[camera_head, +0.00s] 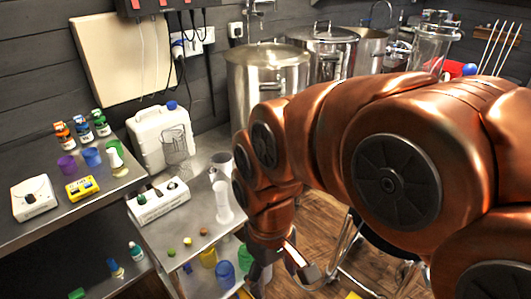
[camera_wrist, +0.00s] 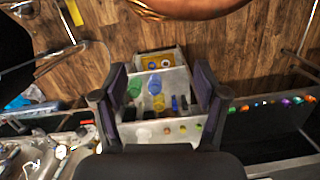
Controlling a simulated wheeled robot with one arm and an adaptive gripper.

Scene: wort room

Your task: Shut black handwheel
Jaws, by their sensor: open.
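I cannot make out a black handwheel in either view. The round dark discs in the head view are joint covers on my own copper-coloured arm, which hides much of the right side. My gripper (camera_head: 281,268) hangs low at the right edge of the lower metal cart (camera_head: 165,238). In the wrist view my gripper (camera_wrist: 160,80) is open, its two dark fingers wide apart with nothing between them. Beyond the fingers, well apart from them, the cart's shelves (camera_wrist: 177,82) show with small items on them.
Steel kettles (camera_head: 265,85) stand along the back wall. A metal bench (camera_head: 70,222) at left carries bottles and small devices. A white canister (camera_head: 162,140) stands beside the bench. A white rack (camera_head: 160,203) sits on the cart. Wooden floor (camera_wrist: 235,55) shows free beyond the cart.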

